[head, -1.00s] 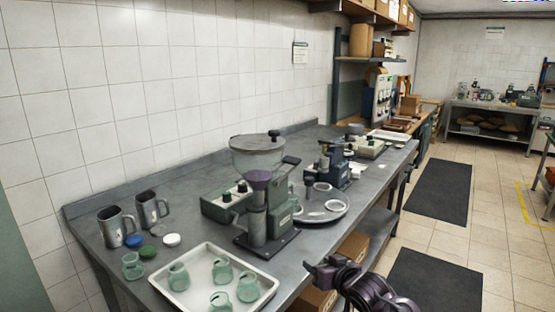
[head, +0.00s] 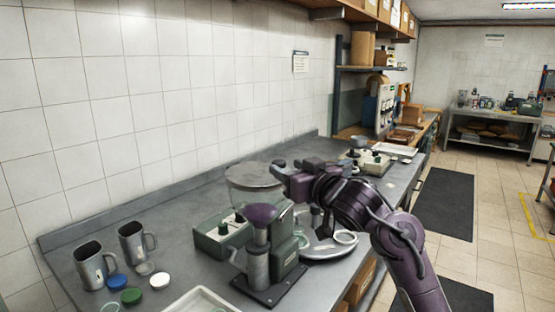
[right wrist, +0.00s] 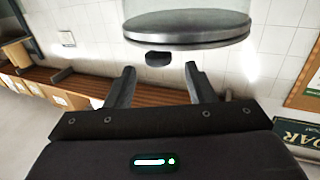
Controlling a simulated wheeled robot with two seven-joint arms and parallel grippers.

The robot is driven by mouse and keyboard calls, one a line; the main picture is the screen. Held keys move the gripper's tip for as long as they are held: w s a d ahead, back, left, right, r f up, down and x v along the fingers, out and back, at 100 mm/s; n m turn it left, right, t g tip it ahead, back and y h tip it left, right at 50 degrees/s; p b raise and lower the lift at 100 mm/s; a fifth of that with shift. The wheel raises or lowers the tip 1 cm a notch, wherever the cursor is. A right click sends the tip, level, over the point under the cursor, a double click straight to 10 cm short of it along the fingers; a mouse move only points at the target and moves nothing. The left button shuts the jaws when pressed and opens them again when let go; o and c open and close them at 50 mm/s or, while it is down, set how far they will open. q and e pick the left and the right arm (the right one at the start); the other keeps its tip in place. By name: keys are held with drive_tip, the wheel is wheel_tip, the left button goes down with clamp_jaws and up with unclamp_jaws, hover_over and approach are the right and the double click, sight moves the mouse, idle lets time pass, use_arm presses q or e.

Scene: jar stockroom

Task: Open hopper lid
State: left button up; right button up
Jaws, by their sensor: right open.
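The hopper (head: 252,190) is a clear bowl on top of the grinder (head: 262,255) on the bench, with its round grey lid (head: 246,172) on it. In the right wrist view the lid (right wrist: 190,28) shows as a dark-rimmed disc with a small dark knob (right wrist: 158,58), the picture appearing upside down. My right gripper (head: 280,168) is at the right edge of the lid in the head view. Its two fingers (right wrist: 161,75) are apart, with the knob ahead between them and nothing held. My left gripper is out of view.
Two metal jugs (head: 92,265) and blue, green and white caps (head: 131,296) stand on the bench at left. A white tray (head: 208,296) is at the front edge. A green control box (head: 215,238) sits behind the grinder; a round metal tray (head: 335,248) is partly behind my arm.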

sight(282, 165)
drive_tip(key=x, duration=0.4)
drive_tip(key=shift+w+f+p, duration=0.1)
drive_tip(key=shift+p, duration=0.25)
drive_tip(key=shift+w+a, duration=0.15)
drive_tip(key=shift+w, duration=0.25)
clamp_jaws()
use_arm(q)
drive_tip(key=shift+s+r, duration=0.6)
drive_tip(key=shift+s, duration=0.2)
